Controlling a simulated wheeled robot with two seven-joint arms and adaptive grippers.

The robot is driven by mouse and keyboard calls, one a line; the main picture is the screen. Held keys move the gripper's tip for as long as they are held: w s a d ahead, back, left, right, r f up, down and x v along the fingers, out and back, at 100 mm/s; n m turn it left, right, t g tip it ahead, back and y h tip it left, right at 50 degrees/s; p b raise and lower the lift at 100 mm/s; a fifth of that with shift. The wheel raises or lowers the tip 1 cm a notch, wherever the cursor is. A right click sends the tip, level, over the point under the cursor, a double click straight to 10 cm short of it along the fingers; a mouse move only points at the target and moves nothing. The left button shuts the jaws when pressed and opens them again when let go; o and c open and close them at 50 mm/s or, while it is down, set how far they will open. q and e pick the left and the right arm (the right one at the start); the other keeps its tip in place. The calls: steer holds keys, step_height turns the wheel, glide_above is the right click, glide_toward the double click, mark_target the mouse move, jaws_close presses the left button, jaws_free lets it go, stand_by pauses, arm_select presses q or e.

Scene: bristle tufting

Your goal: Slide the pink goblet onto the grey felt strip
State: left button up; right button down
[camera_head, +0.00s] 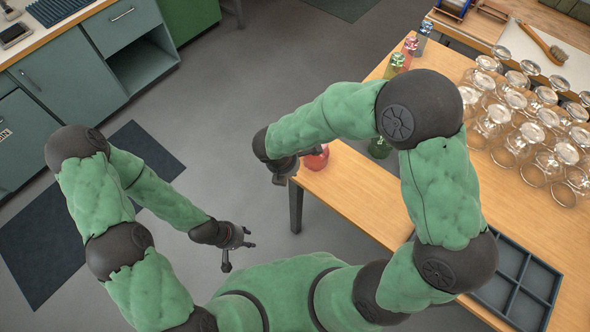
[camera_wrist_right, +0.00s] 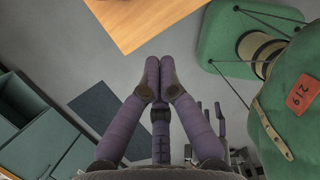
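The pink goblet (camera_head: 317,160) stands at the left end of the wooden table in the head view, partly hidden by my right gripper. My right gripper (camera_head: 287,170) is beside it, at the table's left edge. In the right wrist view my right gripper's fingertips (camera_wrist_right: 159,72) come together with nothing seen between them, and the goblet does not show there. My left gripper (camera_head: 240,257) is open and empty over the floor, away from the table. I cannot make out the grey felt strip; my right arm covers part of the table.
The wooden table (camera_head: 362,194) also shows in the right wrist view (camera_wrist_right: 145,18). Several upturned clear glasses (camera_head: 515,130) fill its right side, with a grey compartment tray (camera_head: 515,285) near the front. A green goblet (camera_head: 380,148) is partly behind my right arm. Small coloured goblets (camera_head: 396,64) line the back.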

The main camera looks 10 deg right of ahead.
mark_target(306, 172)
steer(key=b+x, duration=0.3)
steer(key=x, duration=0.5)
steer(key=shift+s+f, duration=0.1)
steer(key=shift+f, duration=0.15)
steer(key=shift+w+d, duration=0.95)
steer(key=shift+d, duration=0.3)
steer(key=shift+w+d, duration=0.3)
steer(key=shift+d, duration=0.1)
steer(key=shift+r, duration=0.1)
steer(key=w+d+p, duration=0.1)
steer(key=w+d, duration=0.2)
steer(key=d, duration=0.1)
steer(key=w+d+p, duration=0.2)
steer(key=w+d, duration=0.1)
steer(key=d, duration=0.2)
steer(key=w+d+p, duration=0.1)
steer(key=w+d, duration=0.3)
steer(key=d, duration=0.1)
steer(key=shift+w+d+p, duration=0.1)
steer(key=shift+d+p, duration=0.05)
steer(key=shift+p, duration=0.2)
steer(key=shift+w+d, duration=0.3)
steer(key=shift+d, duration=0.05)
